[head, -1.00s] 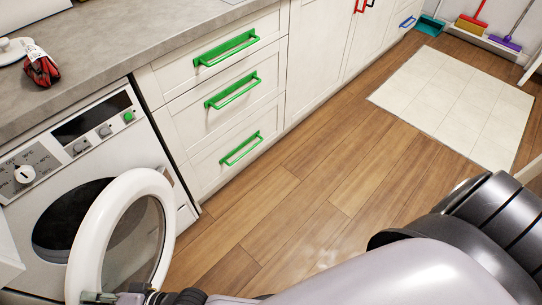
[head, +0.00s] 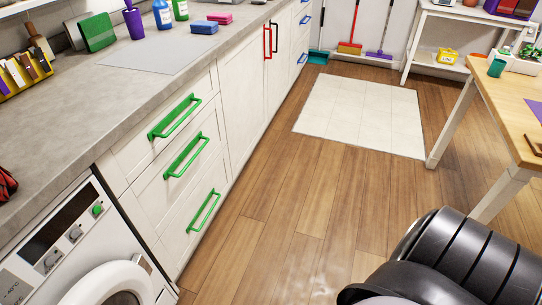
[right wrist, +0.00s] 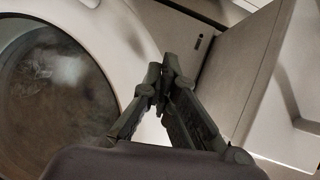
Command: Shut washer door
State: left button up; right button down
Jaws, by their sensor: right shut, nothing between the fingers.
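The front-loading washer (head: 50,245) stands at the lower left of the head view, under the counter. The upper part of its round white door (head: 100,277) shows at the bottom edge, close to the washer's front; whether it is latched is not clear. In the right wrist view the door's dark glass (right wrist: 55,95) and pale ring fill the left side. My right gripper (right wrist: 165,75) is shut and empty, just right of the door ring; contact cannot be told. It is outside the head view. My left gripper is not in view.
White drawers with green handles (head: 186,155) stand right of the washer. A wooden table (head: 500,90) stands at the right. The wooden floor (head: 270,220) and pale mat (head: 360,115) between are clear.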

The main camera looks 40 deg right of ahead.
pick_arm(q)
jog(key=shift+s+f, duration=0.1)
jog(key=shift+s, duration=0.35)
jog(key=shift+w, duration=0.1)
